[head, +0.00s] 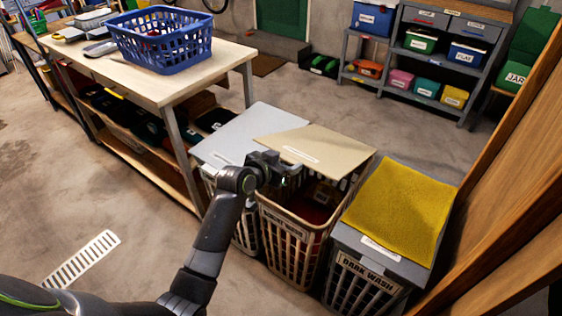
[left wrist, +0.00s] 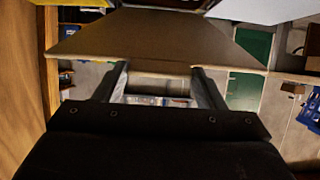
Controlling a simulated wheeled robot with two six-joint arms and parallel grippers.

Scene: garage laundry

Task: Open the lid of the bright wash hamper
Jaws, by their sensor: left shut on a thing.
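The middle hamper (head: 288,240), a beige slatted basket, has its beige lid (head: 325,146) raised at the front, tilted up. Reddish cloth shows inside. Its front label is too small to read surely; I take it for the bright wash hamper. My left gripper (head: 287,176) is at the lid's front left edge, shut on the lid. In the left wrist view the lid (left wrist: 150,42) spans the top, with its edge at the two fingers of the gripper (left wrist: 160,78). The exact contact is partly hidden. My right gripper is not in view.
The dark wash hamper (head: 362,284) stands to the right, with a yellow cloth (head: 398,208) on its lid. A hamper with a pale grey lid (head: 240,133) stands to the left. A workbench (head: 150,75) with a blue basket (head: 160,40) is at left. A wooden panel (head: 500,200) bounds the right.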

